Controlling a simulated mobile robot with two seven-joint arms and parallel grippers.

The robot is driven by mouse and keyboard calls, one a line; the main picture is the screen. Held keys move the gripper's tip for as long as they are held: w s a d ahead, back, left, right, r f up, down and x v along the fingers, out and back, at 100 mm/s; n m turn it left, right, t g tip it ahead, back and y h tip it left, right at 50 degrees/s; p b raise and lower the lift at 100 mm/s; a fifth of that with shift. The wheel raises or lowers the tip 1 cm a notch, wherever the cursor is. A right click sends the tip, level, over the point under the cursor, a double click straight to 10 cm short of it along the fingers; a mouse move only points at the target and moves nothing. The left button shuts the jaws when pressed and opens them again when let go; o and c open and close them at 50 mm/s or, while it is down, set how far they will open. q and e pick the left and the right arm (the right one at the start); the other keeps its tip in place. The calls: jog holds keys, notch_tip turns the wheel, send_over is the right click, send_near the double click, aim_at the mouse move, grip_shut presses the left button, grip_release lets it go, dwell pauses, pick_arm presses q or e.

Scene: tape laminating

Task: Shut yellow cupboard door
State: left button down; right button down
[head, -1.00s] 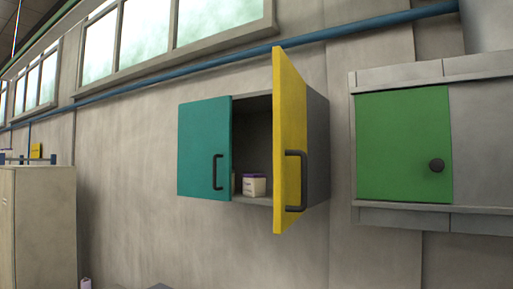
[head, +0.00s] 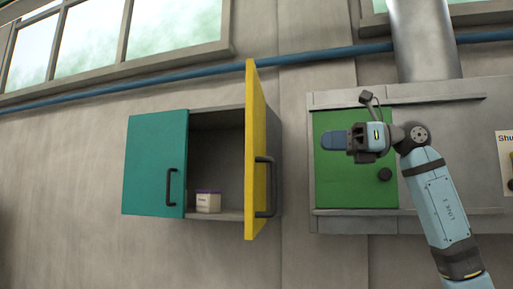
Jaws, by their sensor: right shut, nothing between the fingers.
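The yellow cupboard door (head: 256,150) stands open, swung out from the right side of the wall cupboard and seen nearly edge-on. Its dark bar handle (head: 267,187) is on the face turned to the right. The teal left door (head: 155,163) looks closed. A small white container with a purple lid (head: 208,201) stands inside on the cupboard floor (head: 229,215). My right gripper (head: 330,141) is right of the yellow door, in front of the green panel, shut and empty, its fingers pointing left. It is clear of the yellow door. My left gripper is not in view.
A green door with a round black knob (head: 385,174) is on a grey wall unit (head: 440,120) at right, behind my right arm. A blue pipe (head: 320,53) runs along the wall above. Between the yellow door and my gripper there is free room.

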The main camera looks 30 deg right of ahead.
aim_at(253, 143)
jog(key=p+x, duration=0.3)
jog(key=x, duration=0.9)
jog(key=shift+w+a, duration=0.25)
jog(key=shift+a, duration=0.05)
jog(key=shift+w+a, duration=0.3)
jog(key=shift+a, duration=0.05)
jog(key=shift+w, duration=0.1)
